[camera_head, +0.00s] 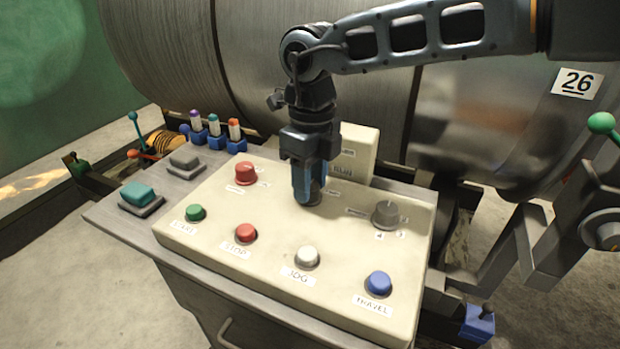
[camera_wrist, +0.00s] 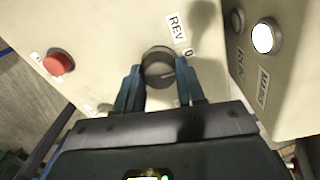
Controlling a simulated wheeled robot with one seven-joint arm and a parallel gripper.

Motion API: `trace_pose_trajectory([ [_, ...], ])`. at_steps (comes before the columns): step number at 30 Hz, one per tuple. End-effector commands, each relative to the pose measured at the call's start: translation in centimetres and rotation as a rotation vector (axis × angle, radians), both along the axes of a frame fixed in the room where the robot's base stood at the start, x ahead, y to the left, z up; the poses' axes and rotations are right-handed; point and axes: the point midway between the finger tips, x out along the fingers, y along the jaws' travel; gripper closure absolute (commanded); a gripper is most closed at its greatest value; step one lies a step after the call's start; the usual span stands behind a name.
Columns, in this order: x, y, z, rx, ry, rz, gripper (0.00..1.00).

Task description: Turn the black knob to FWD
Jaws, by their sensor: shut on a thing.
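The black knob (camera_wrist: 157,62) sits on the cream panel between my gripper's two blue fingers in the wrist view. My gripper (camera_head: 309,190) points down at the panel and is shut on the knob, with one finger on each side. A REV label (camera_wrist: 177,27) and a 0 label (camera_wrist: 188,53) show beside the knob in the wrist view. A pale line on the knob's face is partly visible. The FWD label cannot be read. In the head view my fingers hide most of the knob.
A raised cream box (camera_head: 360,152) stands close behind my gripper.

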Motion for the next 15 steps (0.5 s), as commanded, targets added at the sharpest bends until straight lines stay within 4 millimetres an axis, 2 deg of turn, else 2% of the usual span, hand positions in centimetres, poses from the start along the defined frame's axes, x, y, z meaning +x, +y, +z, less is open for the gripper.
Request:
trace_pose_trajectory([
  [8,-0.04,0.05,0.03,0.001,0.001,-0.021,0.92],
  [15,0.0,0.05,0.07,0.002,0.0,-0.131,0.92],
])
